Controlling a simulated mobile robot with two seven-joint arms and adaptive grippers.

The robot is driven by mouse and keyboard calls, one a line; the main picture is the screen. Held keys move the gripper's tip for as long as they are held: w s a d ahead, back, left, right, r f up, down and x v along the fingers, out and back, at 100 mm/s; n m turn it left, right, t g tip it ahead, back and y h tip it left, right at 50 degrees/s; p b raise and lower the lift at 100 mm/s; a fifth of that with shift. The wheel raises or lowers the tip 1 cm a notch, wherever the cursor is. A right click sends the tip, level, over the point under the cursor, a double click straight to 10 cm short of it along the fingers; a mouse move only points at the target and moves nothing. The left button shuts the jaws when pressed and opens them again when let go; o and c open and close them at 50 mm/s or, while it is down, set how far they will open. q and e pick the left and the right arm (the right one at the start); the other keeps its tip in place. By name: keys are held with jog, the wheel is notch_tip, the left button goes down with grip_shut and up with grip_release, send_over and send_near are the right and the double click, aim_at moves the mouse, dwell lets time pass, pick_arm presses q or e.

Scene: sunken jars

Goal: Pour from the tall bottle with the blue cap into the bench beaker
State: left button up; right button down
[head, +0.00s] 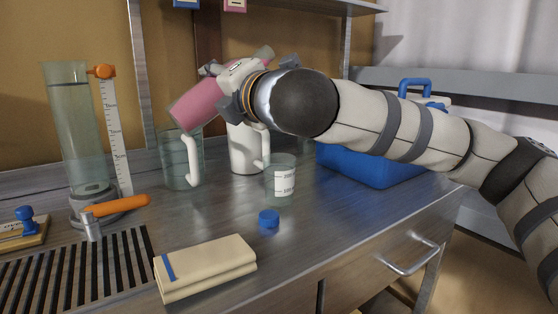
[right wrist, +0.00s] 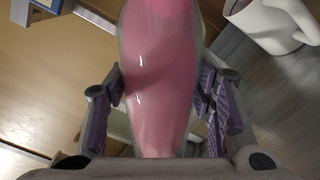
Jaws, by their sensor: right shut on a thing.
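My right gripper (head: 238,90) is shut on the tall bottle (head: 197,107), a clear bottle of pink liquid. The bottle is steeply tilted, with its wide pink end low at the left and its clear narrower end high at the right. In the right wrist view the bottle (right wrist: 158,80) lies between both fingers. The blue cap (head: 269,219) lies apart on the bench. A small clear beaker (head: 281,184) with a white graduated label stands upright below and right of the gripper; I see no pink in it. My left gripper is not in view.
A blue box (head: 370,170) is at the right, a tall glass cylinder (head: 73,130) at the left. A folded cloth (head: 205,266) lies in front. The bench right of the cap is clear.

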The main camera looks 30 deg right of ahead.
aim_at(216, 111)
pick_arm(q)
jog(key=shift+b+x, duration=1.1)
jog(key=shift+b, duration=0.05)
pick_arm(e)
jog(key=shift+a+f+m, duration=0.3)
jog(key=shift+f+m, duration=0.3)
jog(key=shift+m, duration=0.2)
dwell(0.4)
pick_arm(q)
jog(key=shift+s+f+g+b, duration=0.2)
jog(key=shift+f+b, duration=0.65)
jog(key=shift+b, duration=0.2)
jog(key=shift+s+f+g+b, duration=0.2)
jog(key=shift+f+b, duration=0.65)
jog(key=shift+b, duration=0.15)
pick_arm(e)
jog(key=shift+a+f+m, duration=0.25)
jog(key=shift+f+m, duration=0.95)
jog(key=shift+m, duration=0.2)
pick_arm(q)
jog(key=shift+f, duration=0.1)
pick_arm(e)
jog(key=shift+r+m, duration=0.2)
jog(key=shift+m, duration=0.1)
dwell(1.8)
